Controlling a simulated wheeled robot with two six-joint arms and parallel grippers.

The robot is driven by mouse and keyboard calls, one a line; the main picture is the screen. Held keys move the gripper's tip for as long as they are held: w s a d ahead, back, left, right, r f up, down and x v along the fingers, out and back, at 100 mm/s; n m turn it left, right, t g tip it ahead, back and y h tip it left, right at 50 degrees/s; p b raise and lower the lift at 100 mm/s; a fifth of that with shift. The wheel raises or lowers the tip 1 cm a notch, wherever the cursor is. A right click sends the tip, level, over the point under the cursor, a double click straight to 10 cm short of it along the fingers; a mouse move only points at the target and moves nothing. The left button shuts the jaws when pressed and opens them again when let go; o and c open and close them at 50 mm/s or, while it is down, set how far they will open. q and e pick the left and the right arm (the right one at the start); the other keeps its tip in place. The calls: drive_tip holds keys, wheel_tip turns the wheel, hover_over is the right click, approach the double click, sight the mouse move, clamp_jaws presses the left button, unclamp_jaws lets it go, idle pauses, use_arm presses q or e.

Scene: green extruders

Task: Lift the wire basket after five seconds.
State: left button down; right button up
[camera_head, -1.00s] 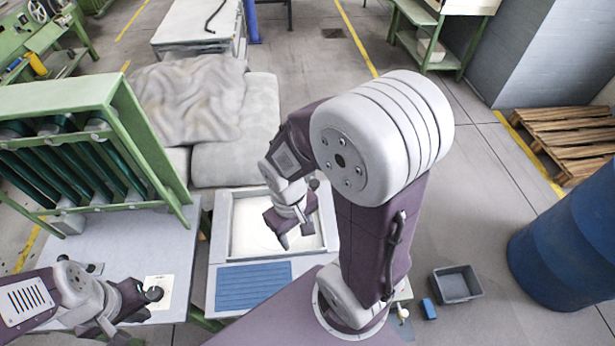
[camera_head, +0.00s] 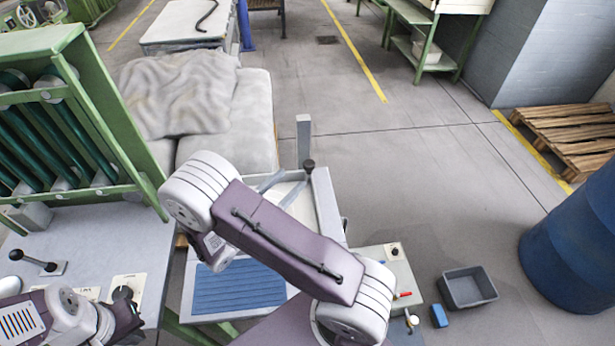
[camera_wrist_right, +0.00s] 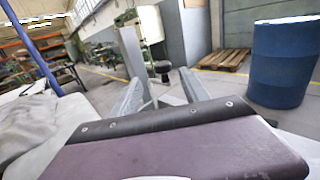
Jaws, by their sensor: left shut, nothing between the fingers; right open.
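The wire basket itself cannot be made out in these views. A black knob (camera_head: 309,163) shows at the right rim of a grey-framed bath (camera_head: 327,205) with a pale inside; my right arm hides much of the bath. My right gripper (camera_head: 285,186) is open and empty over the bath, to the left of the knob. In the right wrist view, the knob (camera_wrist_right: 162,68) appears between and beyond the two spread fingers, not held. My left gripper (camera_head: 138,318) is shut and empty at the lower left, near a dark dial (camera_head: 123,292) on the machine's front.
A green-framed machine (camera_head: 130,150) stands at the left. A grey post (camera_head: 304,140) rises behind the bath, and a blue ribbed mat (camera_head: 238,287) lies before it. A small grey bin (camera_head: 468,288) and a blue barrel (camera_head: 580,240) stand on the floor at the right.

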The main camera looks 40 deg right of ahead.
sight(306, 166)
drive_tip(key=x, duration=0.4)
drive_tip(key=p+x, duration=0.1)
drive_tip(key=x, duration=0.4)
drive_tip(key=shift+s+d+r, duration=0.15)
drive_tip(key=shift+s, duration=0.05)
clamp_jaws()
idle(1.1)
